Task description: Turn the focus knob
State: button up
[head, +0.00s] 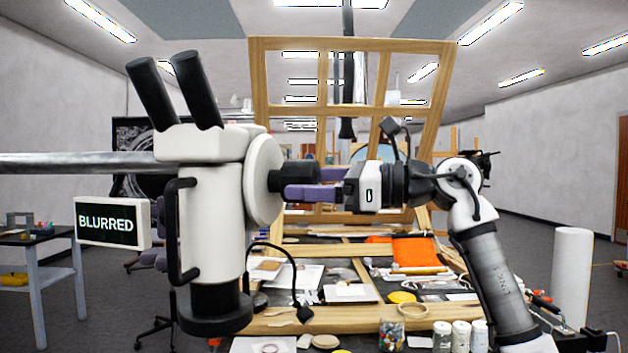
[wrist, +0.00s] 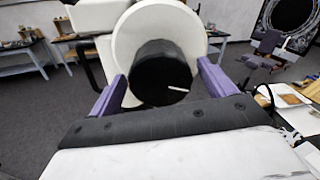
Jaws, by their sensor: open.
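The white microscope (head: 210,215) hangs at left in the head view, with two black eyepieces. A black focus knob (head: 281,180) sticks out from the white round disc (head: 262,180) on its right side. The knob also shows in the wrist view (wrist: 160,68), with a short white mark on its face. My gripper (head: 305,182) is open, its purple fingers pointing at the disc. In the wrist view, my gripper (wrist: 161,78) has one finger on each side of the knob, with a gap visible on both sides. A sign (head: 107,222) reads "BLURRED".
A wooden frame (head: 258,85) stands behind my arm. The workbench below holds an orange cloth (head: 413,251), a glass jar (head: 391,333), several small bottles and papers. A cable hangs beside the microscope. A side table (head: 52,262) stands at far left.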

jog(key=c, duration=1)
jog(key=shift+m, duration=0.3)
jog(key=shift+r+m+p, duration=0.1)
jog(key=shift+m+p, duration=0.5)
jog(key=shift+m, duration=0.3)
jog(key=shift+m+p, duration=0.55)
jog(key=shift+m, duration=1.15)
jog(key=o, duration=1)
